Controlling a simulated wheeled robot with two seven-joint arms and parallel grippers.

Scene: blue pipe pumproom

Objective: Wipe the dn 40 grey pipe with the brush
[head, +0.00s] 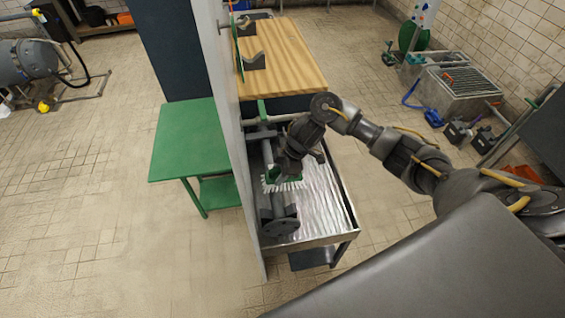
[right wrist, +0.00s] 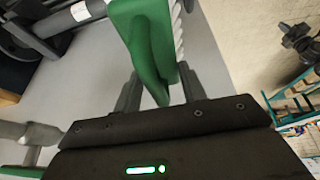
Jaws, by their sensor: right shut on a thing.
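The green brush with white bristles (head: 284,185) is in my right gripper (head: 289,170), over the metal tray. In the right wrist view the green brush body (right wrist: 148,42) stands between the two fingers of the right gripper (right wrist: 159,76), with the bristles along its right side. The grey pipe (head: 265,206) lies lengthwise in the tray, with a dark round flange at its near end. The brush overlaps the pipe in the head view; whether the bristles touch it I cannot tell. A grey pipe also shows at the upper left of the right wrist view (right wrist: 70,18). My left gripper is not in view.
The metal tray (head: 330,205) has raised rims. A tall pale panel (head: 226,130) stands close along its left side. A wooden worktop (head: 285,60) is behind it, and a green table (head: 190,140) is beyond the panel. Tiled floor is open at far left.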

